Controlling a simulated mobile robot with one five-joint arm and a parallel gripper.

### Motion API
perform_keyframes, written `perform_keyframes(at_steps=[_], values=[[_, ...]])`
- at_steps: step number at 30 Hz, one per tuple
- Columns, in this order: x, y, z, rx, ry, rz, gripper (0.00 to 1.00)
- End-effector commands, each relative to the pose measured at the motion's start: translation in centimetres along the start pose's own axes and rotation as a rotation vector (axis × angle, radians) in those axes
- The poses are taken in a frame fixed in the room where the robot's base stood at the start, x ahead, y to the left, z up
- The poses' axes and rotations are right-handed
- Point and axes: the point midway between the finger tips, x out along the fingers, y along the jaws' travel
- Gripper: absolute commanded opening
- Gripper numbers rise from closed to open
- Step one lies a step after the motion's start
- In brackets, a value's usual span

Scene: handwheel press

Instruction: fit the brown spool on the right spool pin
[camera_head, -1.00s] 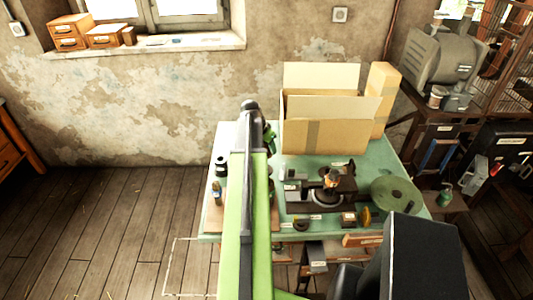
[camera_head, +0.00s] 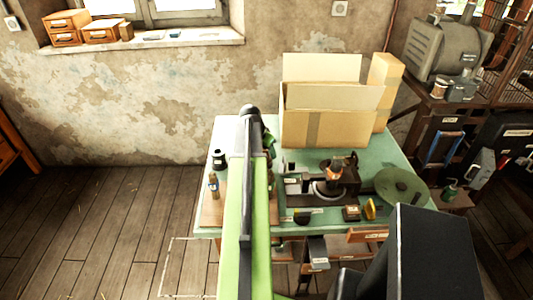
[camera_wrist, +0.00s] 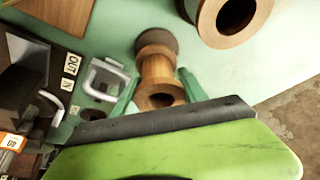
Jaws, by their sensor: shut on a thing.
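In the wrist view the brown spool (camera_wrist: 155,66) is between the green fingers of my gripper (camera_wrist: 158,92), which is shut on it. Its near end shows a dark hole, and its far end is darker. The spool is over or near the pale green tabletop; I cannot tell the gap beneath it. In the head view my arm hides the spool and most of my gripper; a bit of green (camera_head: 268,140) shows beside the arm's far end. I cannot make out the right spool pin in either view.
A larger brown ring-shaped thing (camera_wrist: 232,18) is close by at the wrist view's upper right. A grey metal bracket (camera_wrist: 105,78) is to the left. On the green table (camera_head: 228,135) are a cardboard box (camera_head: 325,128), a round green disc (camera_head: 400,187), a press-like device (camera_head: 335,180) and a black spool (camera_head: 219,159).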

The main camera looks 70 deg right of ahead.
Motion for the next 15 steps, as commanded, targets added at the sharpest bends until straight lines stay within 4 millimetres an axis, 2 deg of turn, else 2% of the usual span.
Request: perform_keyframes(at_steps=[1,4,14,15], values=[[0.87,0.01,0.35,0.0,0.0,0.0,0.1],[1.42,0.02,0.57,0.0,0.0,0.0,0.1],[1.54,0.03,0.61,0.0,0.0,0.0,0.1],[1.54,0.03,0.61,0.0,0.0,0.0,0.51]])
